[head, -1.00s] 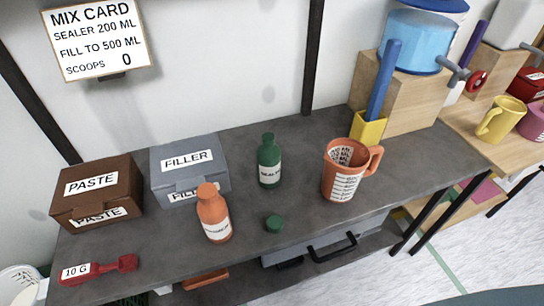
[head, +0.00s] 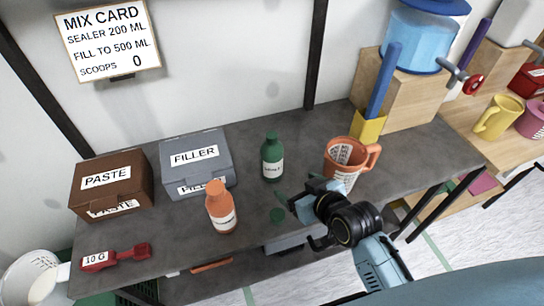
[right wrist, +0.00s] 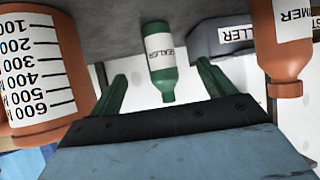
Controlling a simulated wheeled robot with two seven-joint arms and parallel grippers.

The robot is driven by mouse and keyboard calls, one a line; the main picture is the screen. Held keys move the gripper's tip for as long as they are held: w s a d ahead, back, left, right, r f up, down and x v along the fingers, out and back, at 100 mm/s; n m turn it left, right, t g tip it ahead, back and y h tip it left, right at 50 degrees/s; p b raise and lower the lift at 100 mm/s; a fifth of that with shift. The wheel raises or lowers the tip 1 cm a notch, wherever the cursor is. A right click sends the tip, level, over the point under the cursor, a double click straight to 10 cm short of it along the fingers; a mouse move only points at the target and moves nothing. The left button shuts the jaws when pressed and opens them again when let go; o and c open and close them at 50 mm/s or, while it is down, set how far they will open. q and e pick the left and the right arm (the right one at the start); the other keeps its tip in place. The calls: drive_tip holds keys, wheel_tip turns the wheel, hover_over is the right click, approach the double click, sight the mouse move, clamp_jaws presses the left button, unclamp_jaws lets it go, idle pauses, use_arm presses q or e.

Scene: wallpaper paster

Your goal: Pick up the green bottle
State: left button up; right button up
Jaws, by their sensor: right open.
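The green bottle (head: 271,158) stands upright on the grey table, with a white label facing me. It also shows in the right wrist view (right wrist: 160,58), where the picture is upside down. My right gripper (head: 291,203) is open and empty, in front of the bottle and to its right in the head view. In the right wrist view its two green fingers (right wrist: 162,90) lie left and right of the bottle's line, with the bottle beyond them, apart from it. My left gripper is not in view.
An orange bottle (head: 220,207) stands left of my gripper, and an orange measuring jug (head: 366,157) close behind it on the right. The FILLER box (head: 195,163) and PASTE box (head: 113,181) stand at left.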

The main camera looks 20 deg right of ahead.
sight(277, 165)
drive_tip(key=shift+t, duration=0.5)
drive_tip(key=x, duration=0.3)
drive_tip(key=r+x, duration=0.1)
drive_tip(key=x, duration=0.2)
drive_tip(key=b+x, duration=0.1)
drive_tip(key=x, duration=0.1)
drive_tip(key=shift+w+r, duration=0.1)
drive_tip(key=shift+w, duration=0.65)
drive_tip(key=shift+b+x, duration=0.65)
drive_tip(key=shift+x, duration=2.3)
drive_tip(key=shift+r, duration=0.15)
drive_tip(key=c, duration=1.3)
